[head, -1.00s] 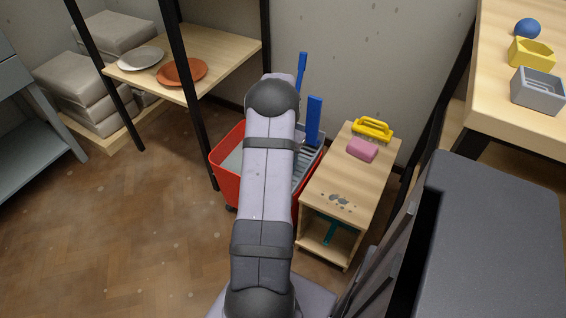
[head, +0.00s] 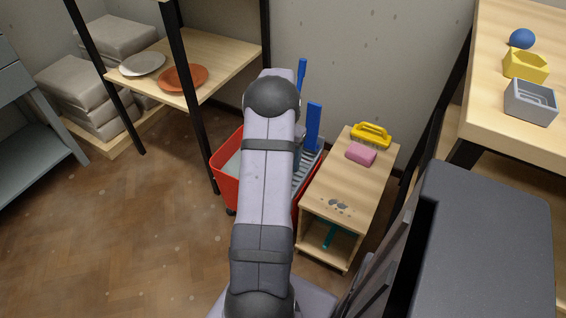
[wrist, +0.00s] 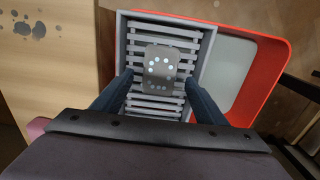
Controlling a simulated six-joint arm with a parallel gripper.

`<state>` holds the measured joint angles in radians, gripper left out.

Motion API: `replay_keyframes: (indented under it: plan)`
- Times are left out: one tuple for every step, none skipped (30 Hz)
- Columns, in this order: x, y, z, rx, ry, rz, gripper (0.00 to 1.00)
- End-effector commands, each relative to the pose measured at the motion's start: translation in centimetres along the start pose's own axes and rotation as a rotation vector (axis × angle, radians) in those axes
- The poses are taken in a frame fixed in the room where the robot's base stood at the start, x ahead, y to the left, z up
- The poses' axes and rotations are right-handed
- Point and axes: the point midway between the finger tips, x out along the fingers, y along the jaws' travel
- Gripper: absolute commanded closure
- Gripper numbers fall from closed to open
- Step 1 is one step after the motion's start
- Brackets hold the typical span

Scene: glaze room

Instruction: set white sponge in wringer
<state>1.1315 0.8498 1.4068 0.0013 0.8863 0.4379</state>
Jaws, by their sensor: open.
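The grey slatted wringer (wrist: 207,47) fills the middle of the wrist view. It also shows in the head view (head: 306,170), partly behind my arm. A rounded grey block with pale dots (wrist: 160,68) rests on or just above the slats. It may be the white sponge in shadow; I cannot tell for sure. My gripper (wrist: 159,79) is open, with one dark finger on each side of this block and apart from it. In the head view my arm hides the gripper and the block.
The red bucket (head: 227,183) holds the wringer and stands beside a wooden stand (head: 349,187) with a pink sponge (head: 361,153) and a yellow brush (head: 371,135). Blue handles (head: 314,126) rise behind the wringer. A table with yellow and grey containers (head: 531,103) is at right.

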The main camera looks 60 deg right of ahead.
Motion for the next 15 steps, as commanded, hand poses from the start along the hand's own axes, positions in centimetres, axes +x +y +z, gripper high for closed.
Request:
replay_keyframes:
  plan:
    - [-1.5, 0.0, -0.1, 0.0, 0.002, -0.001, 0.34]
    - [-2.0, 0.0, -0.1, 0.0, 0.003, -0.001, 0.34]
    - [-2.8, 0.0, -0.1, 0.0, 0.003, -0.001, 0.34]
    - [-3.3, 0.0, -0.1, 0.0, 0.002, -0.001, 0.34]
    - [-3.8, 0.0, -0.1, 0.0, 0.001, -0.001, 0.34]
    - [-4.4, 0.0, -0.1, 0.0, 0.002, -0.001, 0.34]
    - [-4.9, 0.0, -0.1, 0.0, 0.002, -0.001, 0.34]
    - [-5.3, 0.0, -0.1, 0.0, 0.002, -0.001, 0.34]
    - [-5.8, 0.0, 0.0, 0.0, 0.001, 0.0, 0.34]
    - [-6.1, 0.0, -0.1, 0.0, 0.001, -0.001, 0.34]
    - [-6.4, 0.0, -0.1, 0.0, 0.001, -0.001, 0.34]
    - [-6.7, 0.0, -0.1, 0.0, 0.001, -0.001, 0.34]
    - [-7.0, 0.0, -0.1, 0.0, 0.001, 0.0, 0.34]
    - [-7.1, 0.0, -0.1, 0.0, 0.001, 0.0, 0.34]
    - [-7.3, 0.0, 0.0, 0.0, 0.0, 0.0, 0.34]
